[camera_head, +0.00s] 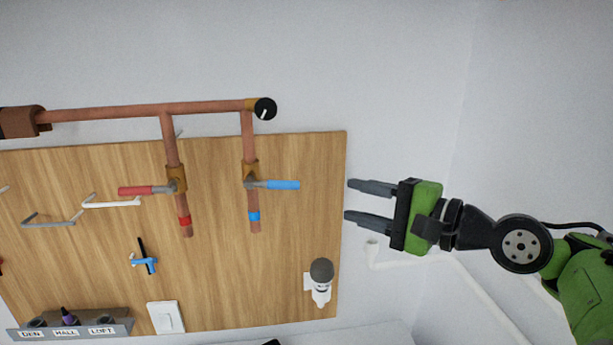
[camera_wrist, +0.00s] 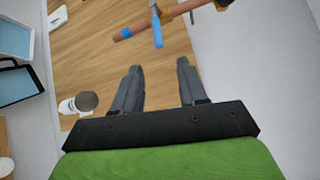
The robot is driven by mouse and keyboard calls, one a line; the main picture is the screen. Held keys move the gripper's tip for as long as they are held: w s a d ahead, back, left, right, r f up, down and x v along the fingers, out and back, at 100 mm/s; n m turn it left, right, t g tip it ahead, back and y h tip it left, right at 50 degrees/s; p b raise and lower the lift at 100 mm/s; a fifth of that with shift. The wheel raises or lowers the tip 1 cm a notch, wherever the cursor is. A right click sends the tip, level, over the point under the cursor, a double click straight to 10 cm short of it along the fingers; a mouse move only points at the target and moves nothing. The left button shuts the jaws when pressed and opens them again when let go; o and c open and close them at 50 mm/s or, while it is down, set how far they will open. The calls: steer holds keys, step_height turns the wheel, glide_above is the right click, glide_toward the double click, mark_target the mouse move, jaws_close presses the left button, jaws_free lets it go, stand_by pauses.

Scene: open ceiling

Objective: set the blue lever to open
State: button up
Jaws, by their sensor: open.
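The blue lever (camera_head: 284,184) is on a brass valve (camera_head: 251,172) on the right-hand copper pipe. It points right, crosswise to that pipe, which has a blue band below the valve. The lever also shows in the wrist view (camera_wrist: 157,30), beyond my fingertips. My gripper (camera_head: 358,201) is open and empty, to the right of the lever and apart from it, with its fingers pointing left toward the board. In the wrist view my gripper (camera_wrist: 159,70) has both fingers spread, with nothing between them.
A red lever (camera_head: 135,190) points left on the neighbouring pipe. A wooden board (camera_head: 225,270) carries hooks, a white switch (camera_head: 166,317) and a white fixture with a grey cap (camera_head: 321,272). A black knob (camera_head: 265,109) ends the upper copper pipe. A white pipe (camera_head: 400,262) runs low behind my gripper.

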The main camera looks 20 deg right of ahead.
mark_target(291, 186)
steer(key=b+x, duration=0.1)
steer(key=x, duration=1.4)
steer(key=shift+w+a, duration=0.15)
steer(key=shift+a, duration=0.1)
steer(key=shift+f, duration=0.1)
jaws_close()
